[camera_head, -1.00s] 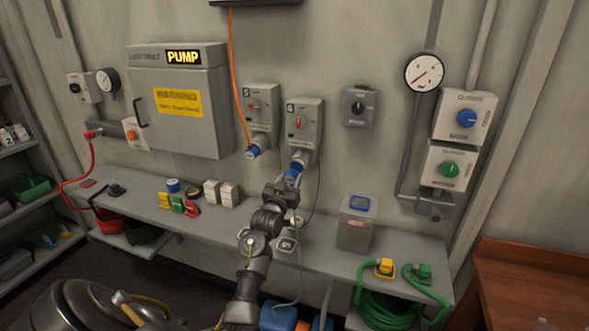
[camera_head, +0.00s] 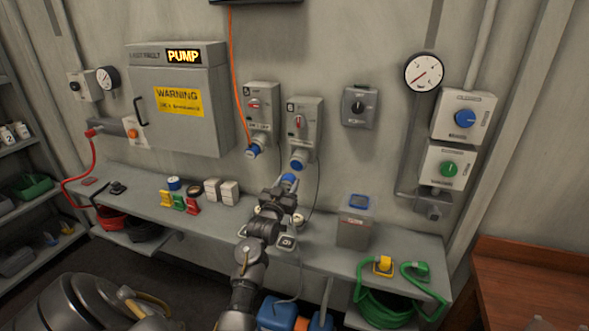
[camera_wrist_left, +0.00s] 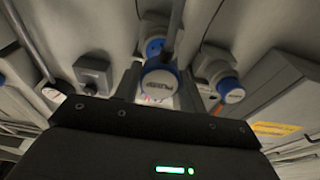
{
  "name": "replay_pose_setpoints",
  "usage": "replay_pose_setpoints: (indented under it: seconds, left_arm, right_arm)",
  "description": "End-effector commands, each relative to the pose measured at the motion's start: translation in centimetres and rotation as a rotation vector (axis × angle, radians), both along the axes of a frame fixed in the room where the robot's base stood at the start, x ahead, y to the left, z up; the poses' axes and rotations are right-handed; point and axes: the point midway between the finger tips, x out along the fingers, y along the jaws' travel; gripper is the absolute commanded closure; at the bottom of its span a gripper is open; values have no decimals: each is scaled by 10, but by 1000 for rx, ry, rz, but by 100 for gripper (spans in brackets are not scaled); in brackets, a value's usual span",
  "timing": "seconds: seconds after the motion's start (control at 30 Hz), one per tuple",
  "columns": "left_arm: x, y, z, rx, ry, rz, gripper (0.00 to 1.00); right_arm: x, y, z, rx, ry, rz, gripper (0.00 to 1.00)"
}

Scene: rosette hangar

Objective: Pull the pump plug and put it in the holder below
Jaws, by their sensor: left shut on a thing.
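My left gripper (camera_head: 285,192) is shut on the pump plug (camera_head: 289,180), a pale plug with a blue ring. The plug is apart from its socket (camera_head: 298,163), a little below and in front of it, under the right switch box. In the left wrist view the plug (camera_wrist_left: 160,82) shows its labelled end near the blue-ringed socket (camera_wrist_left: 155,46). Below the gripper, a pale plate with a dark round mark (camera_head: 287,242) sits at the bench's front. I cannot tell whether it is the holder; the gripper and arm cover part of this area. My right gripper is not in view.
A second blue-ringed plug (camera_head: 253,151) with an orange cable sits in the socket to the left. A grey box with a blue top (camera_head: 356,222) stands on the bench (camera_head: 325,248) to the right. White blocks (camera_head: 229,191) stand to the left.

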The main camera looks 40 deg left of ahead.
Motion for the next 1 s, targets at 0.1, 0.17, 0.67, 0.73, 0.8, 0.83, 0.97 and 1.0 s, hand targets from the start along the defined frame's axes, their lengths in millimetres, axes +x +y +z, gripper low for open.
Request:
replay_pose_setpoints:
  seconds: [0.1, 0.17, 0.67, 0.73, 0.8, 0.83, 0.97, 1.0]
  left_arm:
    - [0, 0, 0, 0, -1, 0, 96]
    - [-2, -3, -2, 1, 0, -4, 96]
    - [-132, -189, -79, -4, 3, -224, 96]
    - [-159, -216, -82, -4, 2, -257, 96]
    - [-184, -239, -82, -5, 1, -285, 96]
    - [-194, -247, -81, -5, 1, -294, 96]
    - [-229, -272, -75, -6, 0, -322, 96]
    - [-237, -276, -73, -4, 1, -326, 96]
  right_arm:
    - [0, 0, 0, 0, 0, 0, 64]
    - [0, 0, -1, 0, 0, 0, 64]
    - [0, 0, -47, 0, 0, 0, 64]
    - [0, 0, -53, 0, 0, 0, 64]
    - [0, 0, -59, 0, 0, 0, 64]
    - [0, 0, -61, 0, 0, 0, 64]
    - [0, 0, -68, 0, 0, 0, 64]
    - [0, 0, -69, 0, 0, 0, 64]
